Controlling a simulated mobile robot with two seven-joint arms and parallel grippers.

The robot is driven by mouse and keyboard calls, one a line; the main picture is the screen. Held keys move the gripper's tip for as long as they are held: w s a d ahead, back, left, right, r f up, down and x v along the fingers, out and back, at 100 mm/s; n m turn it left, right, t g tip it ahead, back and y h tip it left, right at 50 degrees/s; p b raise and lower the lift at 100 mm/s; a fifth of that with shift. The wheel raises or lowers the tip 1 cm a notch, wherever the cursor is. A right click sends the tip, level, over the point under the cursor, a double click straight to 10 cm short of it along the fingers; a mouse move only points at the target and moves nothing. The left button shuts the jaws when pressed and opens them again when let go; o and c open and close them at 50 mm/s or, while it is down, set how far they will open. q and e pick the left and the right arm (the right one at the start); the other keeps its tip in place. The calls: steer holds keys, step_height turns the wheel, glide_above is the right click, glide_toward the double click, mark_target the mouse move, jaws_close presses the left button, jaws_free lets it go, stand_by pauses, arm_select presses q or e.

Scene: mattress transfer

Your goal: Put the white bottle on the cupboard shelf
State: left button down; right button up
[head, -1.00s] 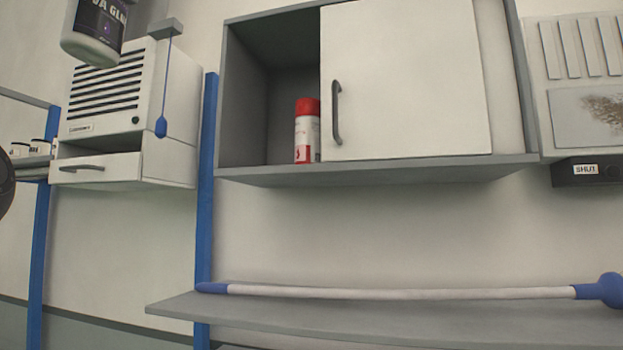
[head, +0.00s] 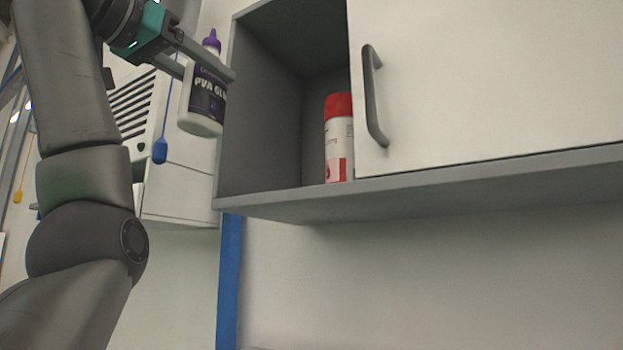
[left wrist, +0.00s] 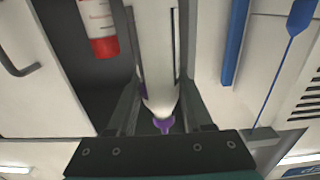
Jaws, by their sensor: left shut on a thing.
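The white bottle (head: 203,95), with a purple cap and a dark label reading PVA GLU, is upright in the head view. My left gripper (head: 205,68) is shut on it near its upper part. It is held in the air just left of the cupboard's open left side, beside the grey side wall. The left wrist view shows the bottle (left wrist: 157,60) between the fingers (left wrist: 155,100). The cupboard shelf (head: 270,195) is grey, with its left compartment open. My right gripper is not in view.
A red-capped spray can (head: 339,140) stands on the shelf by the sliding door's edge. The white door (head: 480,80) with a dark handle (head: 373,95) covers the right part. Free shelf room lies left of the can. A vented white unit (head: 180,180) is behind the bottle.

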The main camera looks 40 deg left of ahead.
arm_select(q)
steer(key=w+a+p, duration=0.2)
steer(key=w+p, duration=0.3)
steer(key=w, duration=1.2)
steer(key=f, duration=0.2)
steer(key=f+b, duration=0.1)
steer(key=f, duration=0.1)
steer(key=w+f+b, duration=0.1)
steer(key=f, duration=0.1)
steer(key=shift+f, duration=0.2)
steer(key=shift+w+a+f, duration=0.1)
steer(key=shift+f, duration=0.2)
steer(key=shift+f, duration=0.1)
steer(key=c, duration=0.6)
jaws_free()
